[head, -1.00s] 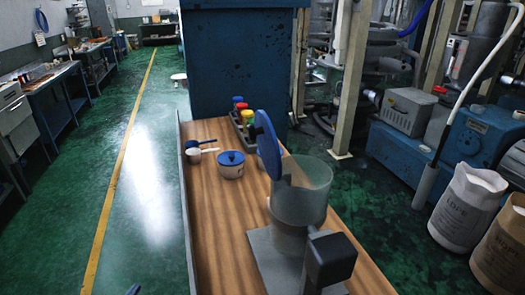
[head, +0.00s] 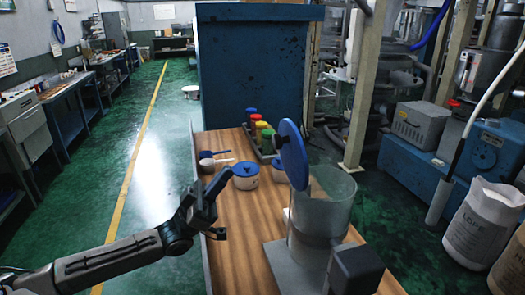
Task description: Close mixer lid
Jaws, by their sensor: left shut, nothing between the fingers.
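The mixer (head: 319,215) stands on the right part of the wooden table, a grey translucent cylinder on a grey base plate with a dark box at its front. Its round blue lid (head: 292,154) stands upright, open, at the left rim of the cylinder. My left gripper (head: 219,204) is over the left edge of the table, left of the mixer and apart from the lid. It is shut and empty. My right gripper does not show.
A white pot with a blue lid (head: 246,176) stands on the table behind my left gripper, with scoops (head: 212,160) beside it. Several coloured-top bottles (head: 262,131) stand in a tray (head: 276,159) further back. A blue cabinet (head: 259,75) stands beyond the table.

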